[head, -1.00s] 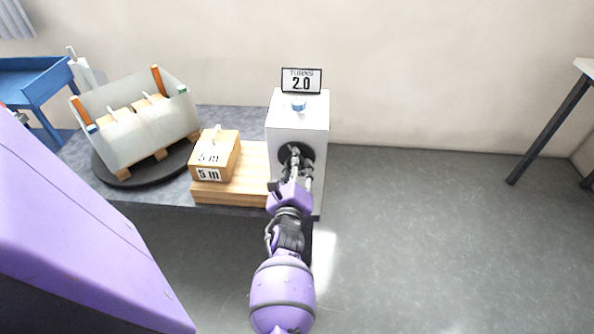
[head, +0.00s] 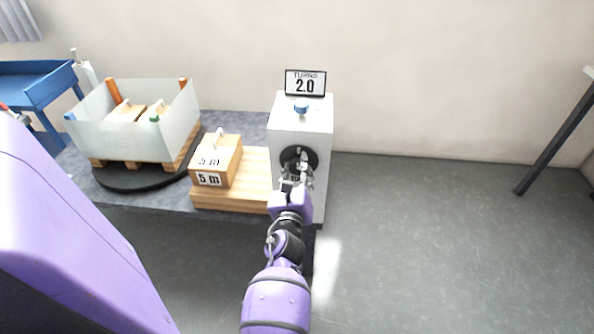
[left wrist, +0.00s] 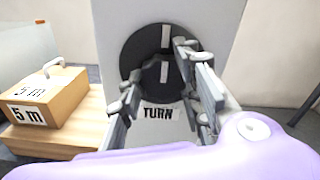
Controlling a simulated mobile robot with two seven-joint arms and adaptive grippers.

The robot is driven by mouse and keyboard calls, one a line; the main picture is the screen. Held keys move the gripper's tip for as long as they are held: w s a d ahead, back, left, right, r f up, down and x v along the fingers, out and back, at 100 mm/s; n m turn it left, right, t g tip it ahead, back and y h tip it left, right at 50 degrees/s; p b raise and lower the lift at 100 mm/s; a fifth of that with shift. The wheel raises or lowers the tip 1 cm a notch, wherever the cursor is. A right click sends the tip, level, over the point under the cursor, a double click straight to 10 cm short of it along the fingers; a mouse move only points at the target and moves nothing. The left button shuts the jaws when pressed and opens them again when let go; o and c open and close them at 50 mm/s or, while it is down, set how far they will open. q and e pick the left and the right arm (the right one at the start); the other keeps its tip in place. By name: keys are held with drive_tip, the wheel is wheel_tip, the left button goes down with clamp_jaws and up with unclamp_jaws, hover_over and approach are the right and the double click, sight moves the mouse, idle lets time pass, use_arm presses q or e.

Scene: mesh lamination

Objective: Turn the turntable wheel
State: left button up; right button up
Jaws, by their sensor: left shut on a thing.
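The white turn box stands at the right end of the bench, with a black round wheel (head: 299,154) on its front face. In the left wrist view the wheel (left wrist: 158,42) has a white mark at its top, a white line on its knob and a "TURN" label below. My left gripper (head: 297,170) is at the wheel, its fingers (left wrist: 158,75) closed around the central knob. The display on the box (head: 305,83) reads "TURNS 2.0". A round black turntable (head: 130,181) at the left carries a pallet with a translucent wrapped load (head: 165,132). My right gripper is not seen.
A wooden block marked "5 m" (head: 214,163) sits on a wooden board (head: 240,197) between turntable and box. A blue knob (head: 301,106) is on the box top. A blue table (head: 40,85) stands at the far left. The floor at right is clear.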

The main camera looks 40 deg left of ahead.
sight(297, 130)
use_arm(q)
drive_tip(key=shift+a, duration=0.15)
drive_tip(key=o, duration=1.1)
drive_tip(key=shift+s, duration=0.1)
drive_tip(key=shift+r, duration=0.1)
drive_tip(key=shift+a+r, duration=0.1)
drive_tip(key=shift+r, duration=0.4)
wheel_tip(297, 130, up, 9)
drive_tip(key=shift+f, duration=0.1)
